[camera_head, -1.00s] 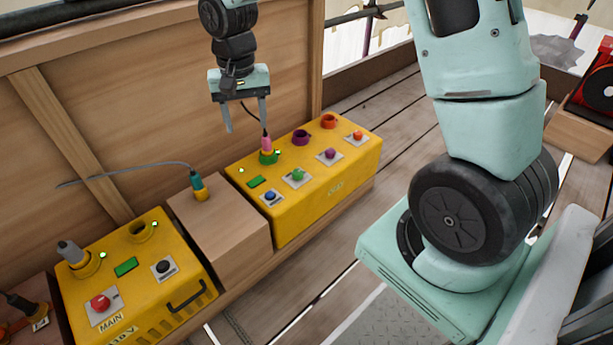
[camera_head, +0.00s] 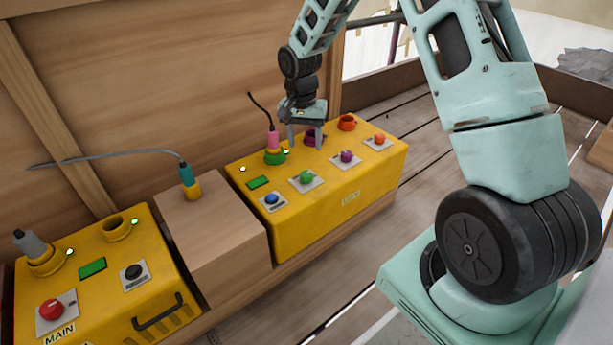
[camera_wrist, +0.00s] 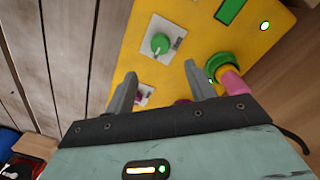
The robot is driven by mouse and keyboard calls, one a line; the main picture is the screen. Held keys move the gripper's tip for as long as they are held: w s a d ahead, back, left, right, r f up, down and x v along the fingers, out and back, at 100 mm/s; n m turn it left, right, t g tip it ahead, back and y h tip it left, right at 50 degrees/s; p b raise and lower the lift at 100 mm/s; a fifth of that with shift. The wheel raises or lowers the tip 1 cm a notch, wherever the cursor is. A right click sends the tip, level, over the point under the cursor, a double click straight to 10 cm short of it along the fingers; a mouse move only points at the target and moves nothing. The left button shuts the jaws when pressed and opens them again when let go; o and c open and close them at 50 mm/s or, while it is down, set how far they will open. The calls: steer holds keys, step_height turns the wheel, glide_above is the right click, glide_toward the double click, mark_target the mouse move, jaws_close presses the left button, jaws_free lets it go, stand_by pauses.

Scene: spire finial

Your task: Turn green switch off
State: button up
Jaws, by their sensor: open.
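The green switch (camera_head: 306,177) is a round knob on a pale square plate on top of the right yellow box (camera_head: 330,216). It also shows in the wrist view (camera_wrist: 160,43), beyond the fingertips and slightly left of the midline between them. My gripper (camera_head: 305,138) is open and empty above the back part of this box, behind the green switch and near the purple socket (camera_head: 314,137). In the wrist view its two fingers (camera_wrist: 158,75) are spread apart, with the left one partly covering another switch plate.
A pink plug (camera_head: 273,140) stands in the green socket (camera_head: 274,157), left of my gripper, its cable rising. Blue (camera_head: 272,199), purple (camera_head: 347,157) and orange (camera_head: 380,139) switches flank the green one. A wooden block (camera_head: 213,230) and the MAIN box (camera_head: 105,275) stand left.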

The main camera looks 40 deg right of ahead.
mark_target(306, 173)
steer(key=f+b, duration=0.2)
steer(key=f, duration=0.3)
steer(key=f+b, duration=0.2)
steer(key=f, duration=0.3)
steer(key=shift+s+f+b, duration=0.2)
steer(key=shift+f+b, duration=0.05)
steer(key=shift+b, duration=0.15)
steer(key=c, duration=1)
